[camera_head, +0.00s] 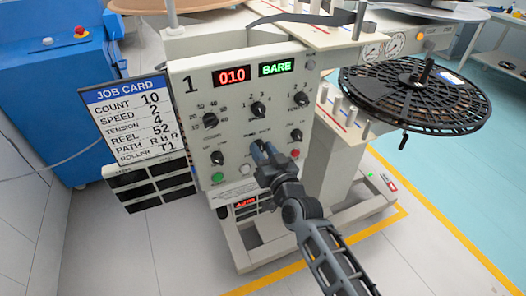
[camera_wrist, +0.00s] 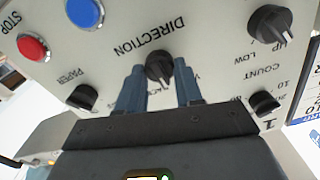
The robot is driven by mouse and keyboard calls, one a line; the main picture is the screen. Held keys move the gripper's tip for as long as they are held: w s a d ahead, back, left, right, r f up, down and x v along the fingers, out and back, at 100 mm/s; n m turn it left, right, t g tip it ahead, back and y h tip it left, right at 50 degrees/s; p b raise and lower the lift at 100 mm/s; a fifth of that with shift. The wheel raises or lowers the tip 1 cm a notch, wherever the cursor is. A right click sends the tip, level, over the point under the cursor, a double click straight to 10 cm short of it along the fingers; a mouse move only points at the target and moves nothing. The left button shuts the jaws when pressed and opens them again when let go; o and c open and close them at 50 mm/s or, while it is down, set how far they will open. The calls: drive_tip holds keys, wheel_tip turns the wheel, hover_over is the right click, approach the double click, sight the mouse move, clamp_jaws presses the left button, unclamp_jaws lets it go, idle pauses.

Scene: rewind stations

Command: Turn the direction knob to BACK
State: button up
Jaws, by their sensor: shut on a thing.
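The direction knob (camera_wrist: 160,67) is black and round with a raised grip. It sits on the pale panel under the upside-down word DIRECTION in the wrist view. My gripper (camera_wrist: 160,82) has one blue finger on each side of the knob and is shut on it. The small labels around the knob are partly covered by the fingers, and I cannot tell which setting it points at. In the head view my gripper (camera_head: 264,152) is against the lower middle of the control panel (camera_head: 235,135) and hides the knob.
Other black knobs, such as the count knob (camera_wrist: 264,102), surround my fingers. A red stop button (camera_wrist: 33,46) and a blue button (camera_wrist: 85,12) are also near. A job card (camera_head: 125,118) stands left of the panel. A black reel (camera_head: 415,90) sticks out at right.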

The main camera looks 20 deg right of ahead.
drive_tip(key=m, duration=0.6)
drive_tip(key=shift+d+f, duration=0.1)
drive_tip(key=shift+m, duration=0.4)
drive_tip(key=o, duration=1)
drive_tip(key=shift+o, duration=0.2)
drive_tip(key=s, duration=0.7)
drive_tip(key=shift+s, duration=0.4)
